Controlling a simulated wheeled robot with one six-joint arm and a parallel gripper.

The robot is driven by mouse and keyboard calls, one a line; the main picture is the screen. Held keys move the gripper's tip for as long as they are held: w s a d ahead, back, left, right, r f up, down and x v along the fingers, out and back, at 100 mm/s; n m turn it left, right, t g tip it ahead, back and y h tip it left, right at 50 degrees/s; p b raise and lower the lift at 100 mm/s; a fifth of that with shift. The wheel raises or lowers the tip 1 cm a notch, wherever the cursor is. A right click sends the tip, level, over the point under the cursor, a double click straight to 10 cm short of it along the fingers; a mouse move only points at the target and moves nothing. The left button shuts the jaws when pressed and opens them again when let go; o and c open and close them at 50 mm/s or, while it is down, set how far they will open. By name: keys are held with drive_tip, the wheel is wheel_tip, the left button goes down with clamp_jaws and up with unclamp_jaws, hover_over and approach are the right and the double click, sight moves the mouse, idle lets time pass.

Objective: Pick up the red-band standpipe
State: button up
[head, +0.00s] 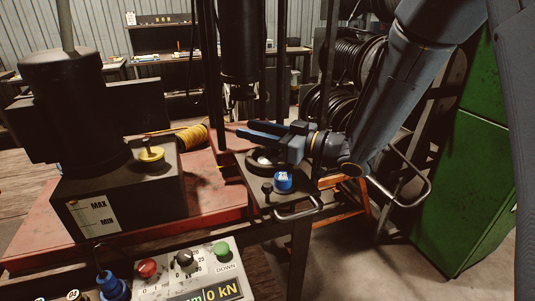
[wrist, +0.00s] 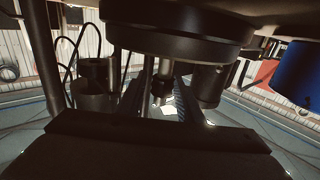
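I cannot make out a red-band standpipe in either view. In the head view my gripper (head: 243,129) reaches in from the right with its blue fingers pointing left. The fingers stand apart and I see nothing held between them. They are below and in front of the dark vertical press cylinder (head: 239,45), above the edge of the red bench. In the wrist view a dark round press part crosses the top, and dark shapes hide much of the middle.
A blue-topped item (head: 283,182) sits on a small bracket plate below my gripper. A dark pump unit (head: 125,190) stands on the red bench (head: 35,235) at left. A control panel (head: 190,275) is in front. A green cabinet (head: 470,170) and hose reels (head: 345,75) stand at right.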

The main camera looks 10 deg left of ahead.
clamp_jaws()
idle(0.3)
